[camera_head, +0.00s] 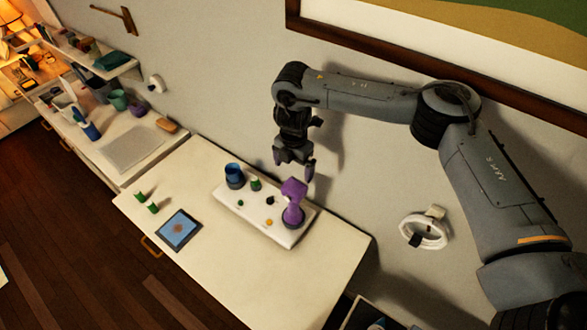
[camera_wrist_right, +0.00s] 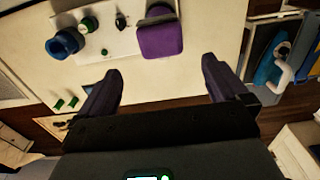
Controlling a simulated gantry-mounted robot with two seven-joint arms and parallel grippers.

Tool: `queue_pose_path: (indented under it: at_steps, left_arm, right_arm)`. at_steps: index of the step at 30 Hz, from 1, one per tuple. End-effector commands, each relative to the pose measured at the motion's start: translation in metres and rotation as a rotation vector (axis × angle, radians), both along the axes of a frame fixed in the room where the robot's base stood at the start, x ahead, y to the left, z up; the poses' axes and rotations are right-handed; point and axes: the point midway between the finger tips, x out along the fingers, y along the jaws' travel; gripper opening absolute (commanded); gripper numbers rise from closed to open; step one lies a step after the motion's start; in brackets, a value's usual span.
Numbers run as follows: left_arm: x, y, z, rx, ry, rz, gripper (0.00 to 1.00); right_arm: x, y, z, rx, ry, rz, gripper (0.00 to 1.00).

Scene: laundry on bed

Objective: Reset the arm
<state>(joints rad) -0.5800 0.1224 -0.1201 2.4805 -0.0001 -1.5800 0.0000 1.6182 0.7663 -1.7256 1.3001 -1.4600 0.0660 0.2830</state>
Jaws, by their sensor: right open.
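My right arm (camera_head: 370,97) reaches in from the right in the head view, raised in front of the wall and bent down at the wrist. Its gripper (camera_head: 294,167) hangs above the far side of the white table (camera_head: 300,285), higher than the purple lamp-shaped object (camera_head: 293,203). In the right wrist view the two fingers (camera_wrist_right: 160,72) stand wide apart with nothing between them. The purple object (camera_wrist_right: 160,39) shows there beyond the fingertips, apart from them. My left gripper is in neither view.
A white board (camera_head: 235,205) on the table carries the purple object, a blue cup (camera_head: 234,174) and small green and dark pieces. A tablet (camera_head: 179,230) and two green pieces lie left. A cluttered desk (camera_head: 130,148) stands farther left. A white ring (camera_head: 424,232) hangs on the wall.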

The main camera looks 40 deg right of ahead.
Motion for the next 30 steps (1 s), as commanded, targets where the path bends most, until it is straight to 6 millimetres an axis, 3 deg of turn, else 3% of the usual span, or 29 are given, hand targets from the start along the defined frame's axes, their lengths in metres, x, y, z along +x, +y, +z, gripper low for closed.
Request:
queue_pose_path:
  at_steps: [11,14,16,20,24,27,30]
  left_arm:
    - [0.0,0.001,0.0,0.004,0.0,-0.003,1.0]
    - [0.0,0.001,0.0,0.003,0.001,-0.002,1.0]
    - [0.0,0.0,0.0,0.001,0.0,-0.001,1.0]
    - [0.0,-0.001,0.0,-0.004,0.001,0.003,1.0]
    - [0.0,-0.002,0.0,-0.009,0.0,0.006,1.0]
    - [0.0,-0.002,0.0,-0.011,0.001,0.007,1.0]
    - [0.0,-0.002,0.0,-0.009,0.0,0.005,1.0]
  right_arm:
    - [0.0,0.004,-0.003,0.001,-0.002,0.01,1.0]
    - [0.0,0.019,-0.015,0.012,-0.012,0.044,1.0]
    - [-0.001,0.04,-0.029,0.028,-0.028,0.087,1.0]
    - [-0.007,0.101,-0.066,0.087,-0.082,0.19,1.0]
    - [-0.027,0.194,-0.103,0.21,-0.179,0.287,1.0]
    - [-0.048,0.263,-0.116,0.322,-0.26,0.306,1.0]
    - [-0.069,0.32,-0.114,0.437,-0.339,0.271,1.0]
